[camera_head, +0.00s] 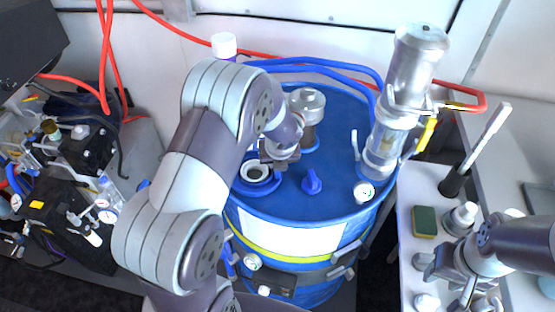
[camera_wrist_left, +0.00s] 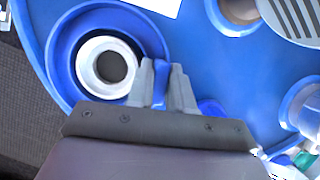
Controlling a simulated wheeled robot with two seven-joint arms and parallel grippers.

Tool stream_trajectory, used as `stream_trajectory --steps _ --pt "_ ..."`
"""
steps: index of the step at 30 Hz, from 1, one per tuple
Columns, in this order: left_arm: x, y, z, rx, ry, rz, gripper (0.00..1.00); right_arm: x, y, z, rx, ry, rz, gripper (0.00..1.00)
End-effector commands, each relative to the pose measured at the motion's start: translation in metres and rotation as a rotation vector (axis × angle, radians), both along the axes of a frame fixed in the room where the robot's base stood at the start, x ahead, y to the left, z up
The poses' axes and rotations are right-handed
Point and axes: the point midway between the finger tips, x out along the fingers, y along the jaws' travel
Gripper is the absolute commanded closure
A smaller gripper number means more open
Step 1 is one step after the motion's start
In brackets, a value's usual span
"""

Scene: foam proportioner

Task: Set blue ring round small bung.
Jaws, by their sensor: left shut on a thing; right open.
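The small bung (camera_head: 256,171) is a pale collar with a dark centre on the left part of the blue drum top. It also shows in the left wrist view (camera_wrist_left: 82,62). The blue ring (camera_wrist_left: 148,36) encircles the bung as seen from above, also in the head view (camera_head: 241,187). I cannot tell whether it lies flat on the drum top. My left gripper (camera_wrist_left: 163,84) is shut on the ring's edge beside the bung; in the head view my forearm partly hides it (camera_head: 275,160). My right gripper (camera_head: 470,292) is open, low at the right over the pale tray.
Blue hoses (camera_head: 320,63) cross behind. The tray (camera_head: 412,195) holds a green sponge (camera_head: 425,221) and a brush (camera_head: 480,150).

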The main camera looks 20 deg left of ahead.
Motion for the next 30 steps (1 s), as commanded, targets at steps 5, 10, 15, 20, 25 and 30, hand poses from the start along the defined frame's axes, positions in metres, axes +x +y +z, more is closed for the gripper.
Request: stream_trajectory --steps 5,10,15,20,25,30 --pt "0.000 0.000 -0.002 0.000 0.000 0.000 0.69 0.000 0.000 -0.001 0.000 0.000 0.000 0.57" --pt "0.000 0.000 -0.002 0.000 0.000 0.000 0.69 0.000 0.000 -0.001 0.000 0.000 0.000 0.57" --pt "-0.003 -0.002 0.013 0.000 0.000 -0.001 0.69 0.000 0.000 0.011 0.000 0.000 0.000 0.57" --pt "-0.009 -0.006 0.030 0.000 0.000 -0.001 0.69 0.000 0.000 0.025 0.000 0.000 0.000 0.57" --pt "-0.015 -0.009 0.047 0.000 0.000 0.000 0.69 0.000 0.000 0.039 0.000 0.000 0.000 0.57" --pt "-0.021 -0.013 0.064 0.000 0.000 -0.001 0.69 0.000 0.000 0.053 0.000 0.000 0.000 0.57"
